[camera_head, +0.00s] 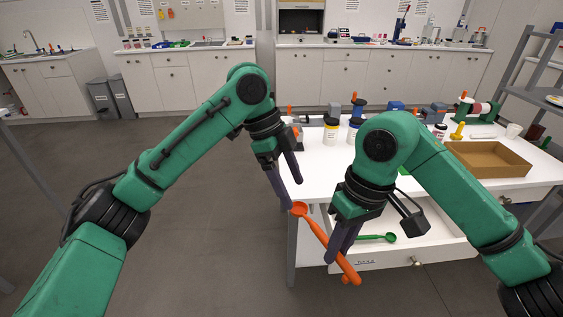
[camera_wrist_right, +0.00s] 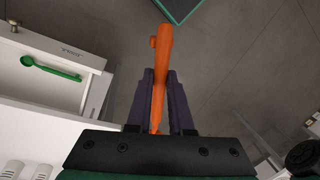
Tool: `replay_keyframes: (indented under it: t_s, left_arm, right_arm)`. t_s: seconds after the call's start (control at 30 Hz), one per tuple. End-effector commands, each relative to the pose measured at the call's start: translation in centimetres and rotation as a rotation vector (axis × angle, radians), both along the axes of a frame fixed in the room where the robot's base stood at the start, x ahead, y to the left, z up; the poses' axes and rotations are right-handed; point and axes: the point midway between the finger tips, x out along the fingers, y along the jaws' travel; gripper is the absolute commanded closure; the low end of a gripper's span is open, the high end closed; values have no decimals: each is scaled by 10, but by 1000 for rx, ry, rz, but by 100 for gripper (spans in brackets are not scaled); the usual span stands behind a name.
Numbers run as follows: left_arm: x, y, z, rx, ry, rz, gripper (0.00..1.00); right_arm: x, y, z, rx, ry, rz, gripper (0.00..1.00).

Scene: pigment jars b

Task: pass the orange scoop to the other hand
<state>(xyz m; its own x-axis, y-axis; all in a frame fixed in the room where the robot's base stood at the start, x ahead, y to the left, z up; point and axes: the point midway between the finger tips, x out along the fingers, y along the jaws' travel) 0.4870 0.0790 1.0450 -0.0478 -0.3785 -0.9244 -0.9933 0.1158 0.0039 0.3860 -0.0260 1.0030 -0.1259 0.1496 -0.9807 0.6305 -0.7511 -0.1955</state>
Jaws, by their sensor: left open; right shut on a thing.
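The orange scoop (camera_head: 316,232) is in my right gripper (camera_head: 338,256), held in the air in front of the open drawer. Its round bowl end points up and left, and its handle end points down and right. The right wrist view shows the scoop's orange handle (camera_wrist_right: 162,62) between the two dark fingers of that gripper (camera_wrist_right: 160,85). My left gripper (camera_head: 292,194) is open, with its fingertips close to the scoop's bowl end. I cannot tell whether a left finger touches the bowl. The left gripper does not show in the right wrist view.
An open drawer (camera_head: 440,254) under the white table (camera_head: 330,170) holds a green scoop (camera_head: 377,237). Jars (camera_head: 331,132), a brown tray (camera_head: 487,160) and small tools stand on the table. Open floor lies left of the table.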

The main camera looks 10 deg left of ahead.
Motion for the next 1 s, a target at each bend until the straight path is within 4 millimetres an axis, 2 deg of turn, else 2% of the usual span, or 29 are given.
replay_keyframes:
  t_s: [0.1,0.23,0.37,0.57,0.7,0.77,0.8,0.83,0.9,0.93,1.0]
  left_arm:
    - [-2,-10,-25,0,2,-1,17]
    - [-2,-18,-43,-1,1,1,17]
    - [-2,-21,-50,-1,0,1,17]
    - [-2,-21,-50,-2,0,1,17]
    - [-2,-21,-50,-2,-1,2,70]
    - [-2,-21,-50,-2,-1,2,93]
    - [-2,-21,-49,-2,-2,2,100]
    - [-2,-21,-49,-2,-2,2,100]
    - [-2,-20,-49,-2,-2,3,100]
    - [-2,-20,-49,-2,-2,3,100]
    - [-2,-21,-49,-2,-2,2,100]
  right_arm:
    - [0,0,0,0,0,0,100]
    - [0,0,0,0,0,0,100]
    - [0,0,0,0,0,0,100]
    - [0,0,0,0,0,0,100]
    - [0,0,0,0,0,0,100]
    - [0,0,0,0,0,1,100]
    - [0,0,0,-1,1,1,100]
    - [0,0,0,-1,1,1,77]
    - [0,0,0,-1,1,1,50]
    - [0,0,0,-1,1,1,46]
    - [0,0,0,-1,1,1,46]
